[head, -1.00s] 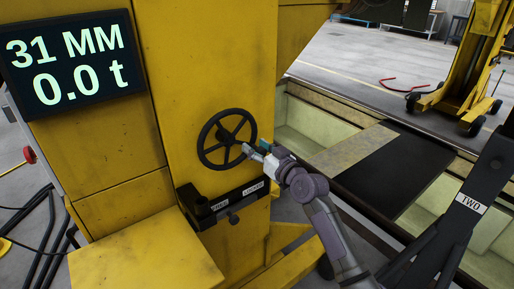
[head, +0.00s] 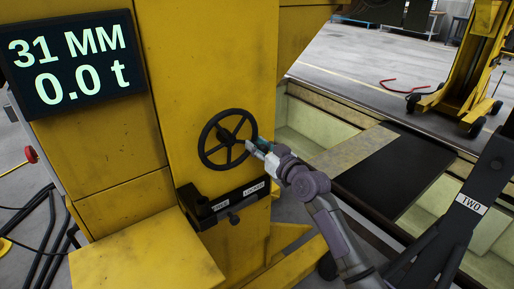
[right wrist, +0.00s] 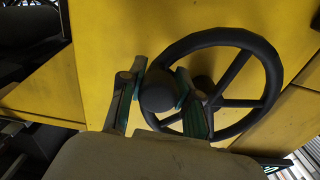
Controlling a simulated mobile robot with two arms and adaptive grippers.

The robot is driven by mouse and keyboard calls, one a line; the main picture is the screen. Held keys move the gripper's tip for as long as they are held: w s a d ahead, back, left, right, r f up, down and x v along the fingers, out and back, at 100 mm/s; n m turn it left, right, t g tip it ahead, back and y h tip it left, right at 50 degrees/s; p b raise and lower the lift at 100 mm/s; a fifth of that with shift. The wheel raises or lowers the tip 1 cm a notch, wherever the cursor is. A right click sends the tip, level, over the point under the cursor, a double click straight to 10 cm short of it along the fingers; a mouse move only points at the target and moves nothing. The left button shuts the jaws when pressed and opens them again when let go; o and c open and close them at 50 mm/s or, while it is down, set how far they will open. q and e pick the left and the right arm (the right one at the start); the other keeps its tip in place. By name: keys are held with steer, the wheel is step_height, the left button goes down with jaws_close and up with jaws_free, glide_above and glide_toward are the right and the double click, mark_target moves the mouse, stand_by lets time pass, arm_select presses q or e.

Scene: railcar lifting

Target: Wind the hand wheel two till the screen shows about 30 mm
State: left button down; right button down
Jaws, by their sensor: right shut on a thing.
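The black hand wheel (head: 229,140) is on the front of a yellow jack column; its rim and spokes also show in the right wrist view (right wrist: 270,85). My right gripper (head: 252,146) is at the wheel's right side. In the right wrist view its fingers (right wrist: 160,84) are shut on the wheel's dark round knob (right wrist: 158,97), one finger on each side. The screen (head: 70,62) at the upper left reads 31 MM and 0.0 t. A TWO label (head: 471,203) is on a dark post at the right. My left gripper is not in view.
Below the wheel is a black bracket (head: 229,206) with FREE and LOCKED labels. A yellow ledge (head: 145,262) juts out at lower left. A pit with a dark cover plate (head: 395,165) lies to the right. Another yellow jack (head: 467,75) stands behind.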

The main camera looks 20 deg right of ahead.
mark_target(253, 120)
steer(key=shift+w+d+r+n, duration=0.1)
steer(key=shift+d+r+n, duration=0.4)
steer(key=shift+n, duration=0.6)
step_height(253, 120, up, 2)
steer(key=n+p, duration=0.1)
steer(key=n, duration=0.1)
steer(key=shift+r+n, duration=0.15)
steer(key=shift+n, duration=0.25)
step_height(253, 120, up, 2)
steer(key=n+p, duration=0.2)
steer(key=n, duration=0.1)
steer(key=shift+a+r, duration=0.15)
steer(key=shift+r, duration=0.1)
steer(key=shift+a+r+n+p, duration=0.2)
steer(key=shift+r+n+p, duration=0.25)
steer(key=shift+n, duration=0.3)
steer(key=shift+a+r+n+p, duration=0.2)
steer(key=shift+r+n+p, duration=0.25)
steer(key=shift+n, duration=0.3)
steer(key=c, duration=1.2)
jaws_free()
steer(key=shift+o, duration=1.4)
steer(key=shift+d+f, duration=0.1)
